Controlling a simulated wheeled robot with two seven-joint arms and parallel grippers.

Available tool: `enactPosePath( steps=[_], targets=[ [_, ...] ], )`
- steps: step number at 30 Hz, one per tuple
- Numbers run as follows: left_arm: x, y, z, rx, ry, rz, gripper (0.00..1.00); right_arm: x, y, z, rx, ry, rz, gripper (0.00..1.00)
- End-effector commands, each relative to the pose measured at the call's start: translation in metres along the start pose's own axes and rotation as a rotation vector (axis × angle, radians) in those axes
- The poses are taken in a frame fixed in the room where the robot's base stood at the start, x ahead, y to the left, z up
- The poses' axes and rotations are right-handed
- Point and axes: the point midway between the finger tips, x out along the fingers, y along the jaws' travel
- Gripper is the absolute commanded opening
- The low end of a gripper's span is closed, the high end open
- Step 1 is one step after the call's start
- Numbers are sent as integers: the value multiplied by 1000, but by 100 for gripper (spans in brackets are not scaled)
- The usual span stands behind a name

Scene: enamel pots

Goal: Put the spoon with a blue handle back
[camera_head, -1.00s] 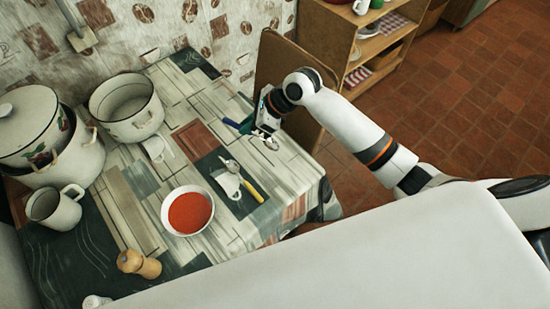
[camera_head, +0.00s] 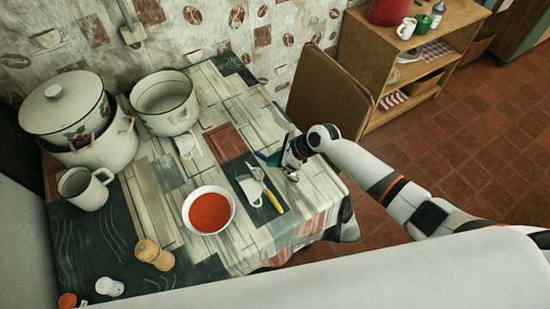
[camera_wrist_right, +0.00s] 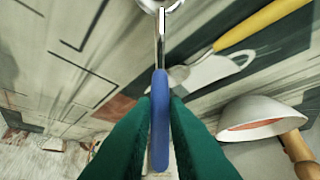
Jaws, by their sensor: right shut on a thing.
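The spoon with a blue handle is in my right gripper (camera_head: 272,159). In the right wrist view, its blue handle (camera_wrist_right: 160,118) stands between the two green fingers (camera_wrist_right: 160,135), which are shut on it. Its metal neck (camera_wrist_right: 161,40) and part of its bowl show at the top edge of that view. In the head view, the gripper is over the right part of the table, and fingers and handle overlap there. I cannot tell whether the spoon touches the table. My left gripper is not in view.
A yellow-handled utensil (camera_head: 273,199) lies beside the gripper. A bowl of red soup (camera_head: 209,211) stands left of it. A brown board (camera_head: 325,95) rises behind the gripper.

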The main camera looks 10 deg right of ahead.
Motion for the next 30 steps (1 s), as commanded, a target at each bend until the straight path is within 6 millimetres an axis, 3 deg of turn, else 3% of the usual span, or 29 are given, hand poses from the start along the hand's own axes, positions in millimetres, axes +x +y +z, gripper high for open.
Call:
enactPosePath(
  steps=[8,9,13,23,30],
  targets=[
    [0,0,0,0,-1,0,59,2,0,2,0,0,-1,0],
    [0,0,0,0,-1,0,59,2,0,2,-1,0,0,17],
    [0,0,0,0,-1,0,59,2,0,2,-1,0,0,35],
    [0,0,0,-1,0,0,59,-1,0,-1,-2,0,1,35],
    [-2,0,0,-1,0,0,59,-39,1,0,-2,-1,2,35]
  ],
)
